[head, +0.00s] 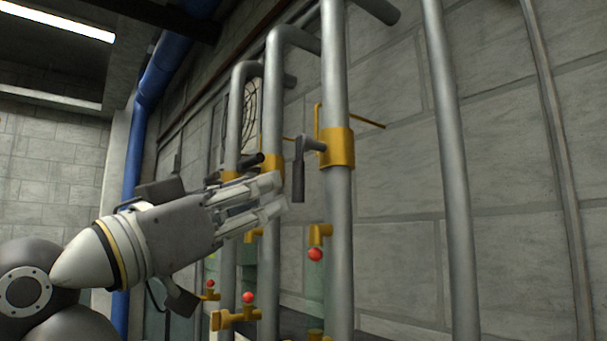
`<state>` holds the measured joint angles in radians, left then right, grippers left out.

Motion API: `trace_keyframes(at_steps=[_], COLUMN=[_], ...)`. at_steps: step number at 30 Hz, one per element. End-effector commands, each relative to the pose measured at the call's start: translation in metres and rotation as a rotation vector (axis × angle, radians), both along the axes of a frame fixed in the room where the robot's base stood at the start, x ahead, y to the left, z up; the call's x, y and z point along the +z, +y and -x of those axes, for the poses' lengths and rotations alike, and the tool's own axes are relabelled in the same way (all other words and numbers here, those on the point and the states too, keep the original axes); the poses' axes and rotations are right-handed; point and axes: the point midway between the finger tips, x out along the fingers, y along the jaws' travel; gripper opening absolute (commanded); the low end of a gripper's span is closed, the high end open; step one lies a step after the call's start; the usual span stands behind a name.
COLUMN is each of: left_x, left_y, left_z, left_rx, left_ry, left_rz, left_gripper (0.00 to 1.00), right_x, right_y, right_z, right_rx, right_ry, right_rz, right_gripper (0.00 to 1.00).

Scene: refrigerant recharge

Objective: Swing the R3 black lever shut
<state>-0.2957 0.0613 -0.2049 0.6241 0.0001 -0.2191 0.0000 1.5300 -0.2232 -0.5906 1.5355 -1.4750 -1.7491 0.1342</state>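A black lever (299,172) hangs straight down from a yellow collar (339,148) on the nearest grey pipe. Dark levers also show on the pipes behind, one near the middle pipe (250,160), partly hidden by my gripper. I see no labels, so I cannot tell which lever is R3.
Vertical grey pipes (334,60) stand before a block wall (400,230). Yellow fittings with red balls (315,255) sit below the levers. A thin yellow rod (367,119) sticks out above the nearest collar. A plain pipe (455,180) stands at right; a blue pipe (147,90) at left.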

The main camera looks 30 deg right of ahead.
Motion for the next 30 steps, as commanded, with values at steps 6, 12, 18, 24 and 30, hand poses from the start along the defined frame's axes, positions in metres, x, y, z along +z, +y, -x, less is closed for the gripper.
trace_keyframes(at_steps=[6, 12, 18, 24, 30], left_x=[0.029, 0.043, 0.047, 0.047, 0.047], left_y=[0.037, 0.026, 0.004, 0.011, 0.019], left_z=[0.010, 0.011, 0.006, 0.005, 0.004], left_rx=[-0.001, 0.003, -0.002, -0.005, -0.003], left_ry=[0.016, 0.018, 0.009, 0.006, 0.006], left_rz=[-0.046, -0.032, -0.005, -0.013, -0.023], left_gripper=[0.40, 0.40, 0.40, 0.40, 0.40], right_x=[0.023, 0.032, 0.033, 0.033, 0.033], right_y=[-0.040, -0.065, -0.075, -0.075, -0.075], right_z=[-0.014, -0.023, -0.027, -0.027, -0.027], right_rx=[-0.006, -0.003, 0.000, 0.000, 0.000], right_ry=[0.002, 0.002, 0.003, 0.003, 0.003], right_rz=[-0.001, 0.000, 0.000, 0.000, 0.000], right_gripper=[0.38, 0.38, 0.38, 0.38, 0.19])
